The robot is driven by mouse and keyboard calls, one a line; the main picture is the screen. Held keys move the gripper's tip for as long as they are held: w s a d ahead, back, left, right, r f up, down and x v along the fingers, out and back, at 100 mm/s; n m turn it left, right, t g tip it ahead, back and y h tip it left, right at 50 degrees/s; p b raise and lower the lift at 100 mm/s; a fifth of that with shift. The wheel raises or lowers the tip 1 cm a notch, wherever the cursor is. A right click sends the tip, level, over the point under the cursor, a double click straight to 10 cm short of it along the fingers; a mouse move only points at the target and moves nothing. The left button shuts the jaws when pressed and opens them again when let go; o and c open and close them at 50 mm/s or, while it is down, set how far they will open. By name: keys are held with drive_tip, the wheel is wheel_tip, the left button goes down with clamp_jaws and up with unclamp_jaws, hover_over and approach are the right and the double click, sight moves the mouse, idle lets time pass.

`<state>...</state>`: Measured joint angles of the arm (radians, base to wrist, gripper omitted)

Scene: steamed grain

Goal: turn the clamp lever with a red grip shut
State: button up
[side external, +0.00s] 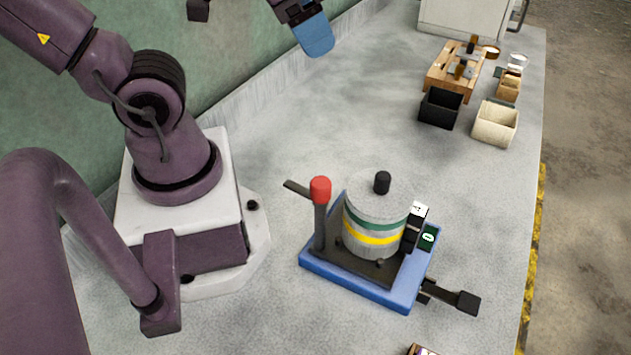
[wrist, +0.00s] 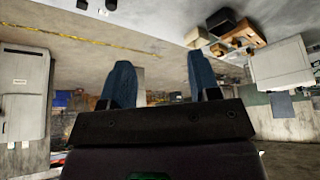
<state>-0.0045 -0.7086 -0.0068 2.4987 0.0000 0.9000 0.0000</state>
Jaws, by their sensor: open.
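The clamp lever with a red grip (side external: 320,190) stands roughly upright at the left side of a blue base (side external: 358,283) in the side external view. A grey cylindrical pot (side external: 374,222) with green and yellow bands and a black knob sits on the base beside the lever. My gripper shows in part at the top of the side external view, with one blue fingertip (side external: 317,38) visible, well above and behind the lever and apart from it. In the wrist view my gripper (wrist: 158,85) has its two blue fingers spread with nothing between them. The lever does not show in the wrist view.
A black pedal-like arm (side external: 465,300) juts from the base's right side. A black bin (side external: 440,107), a cream bin (side external: 495,123) and a wooden rack (side external: 450,75) stand at the back right. The grey table between them and the base is clear.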

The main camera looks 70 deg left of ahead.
drive_tip(key=w+d+f+g, duration=0.4)
drive_tip(key=d+f+g, duration=0.1)
drive_tip(key=g, duration=0.5)
approach(322, 182)
drive_tip(key=x, duration=1)
drive_tip(key=shift+f, duration=0.25)
drive_tip(key=c, duration=0.9)
